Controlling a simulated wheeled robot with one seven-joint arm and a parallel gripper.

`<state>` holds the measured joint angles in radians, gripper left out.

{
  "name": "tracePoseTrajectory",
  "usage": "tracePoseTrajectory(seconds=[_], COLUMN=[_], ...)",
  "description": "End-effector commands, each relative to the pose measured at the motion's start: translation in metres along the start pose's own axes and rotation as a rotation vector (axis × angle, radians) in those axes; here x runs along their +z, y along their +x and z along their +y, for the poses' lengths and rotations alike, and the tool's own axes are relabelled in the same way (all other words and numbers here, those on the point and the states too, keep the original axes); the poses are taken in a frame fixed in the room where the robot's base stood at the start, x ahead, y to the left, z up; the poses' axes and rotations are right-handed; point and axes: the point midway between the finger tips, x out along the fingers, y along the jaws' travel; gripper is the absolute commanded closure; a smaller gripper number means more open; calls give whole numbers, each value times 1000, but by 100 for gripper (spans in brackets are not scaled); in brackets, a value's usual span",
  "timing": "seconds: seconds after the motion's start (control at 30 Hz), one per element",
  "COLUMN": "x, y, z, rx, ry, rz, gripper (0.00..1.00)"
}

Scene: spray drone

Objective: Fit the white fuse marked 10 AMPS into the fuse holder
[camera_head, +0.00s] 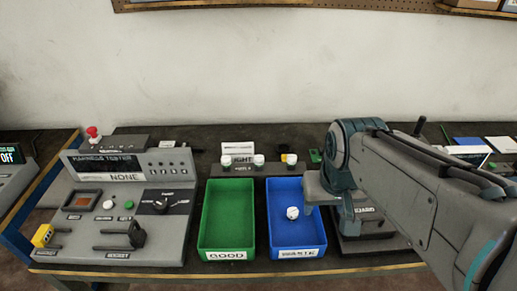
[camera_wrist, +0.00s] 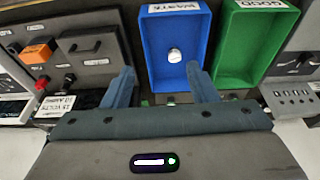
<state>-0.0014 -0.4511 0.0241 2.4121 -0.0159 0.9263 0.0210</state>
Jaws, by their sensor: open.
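My gripper (camera_head: 309,205) is open and hangs at the right side of the blue waste bin in the head view. In the wrist view both fingers of my gripper (camera_wrist: 161,70) show apart, with nothing between them. A small white piece (camera_head: 292,212) lies inside the blue bin; it also shows in the wrist view (camera_wrist: 175,55), beyond the fingertips. Several small capped pieces stand on a rack behind the bins, among them a white-topped one (camera_head: 258,160). No 10 AMPS marking is readable on any of these pieces. I cannot pick out the fuse holder with certainty.
The blue bin (camera_head: 322,252) stands beside a green bin (camera_head: 203,249) labelled GOOD. A grey tester console (camera_head: 95,218) fills the bench's left. In the wrist view, a sign (camera_wrist: 60,105) reading 10 AMPS lies near a grey panel (camera_wrist: 97,70). My arm hides much of the right side.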

Motion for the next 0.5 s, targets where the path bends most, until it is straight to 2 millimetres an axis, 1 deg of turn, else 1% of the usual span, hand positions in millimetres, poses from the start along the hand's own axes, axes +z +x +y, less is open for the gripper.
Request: tracePoseTrajectory(seconds=[0.03,0.13,0.2,0.27,0.3,0.37,0.4,0.5], x=[-18,-54,-81,-103,-118,-138,-152,-185], y=[-3,-4,-2,1,4,10,15,30], z=[-3,-12,-19,-26,-31,-38,-44,-58], rx=[7,20,27,32,33,34,35,32], ry=[-6,-18,-25,-30,-32,-36,-38,-40], rz=[-14,-44,-61,-78,-88,-104,-114,-140], gripper=[47,47,47,47,47,47,47,47])
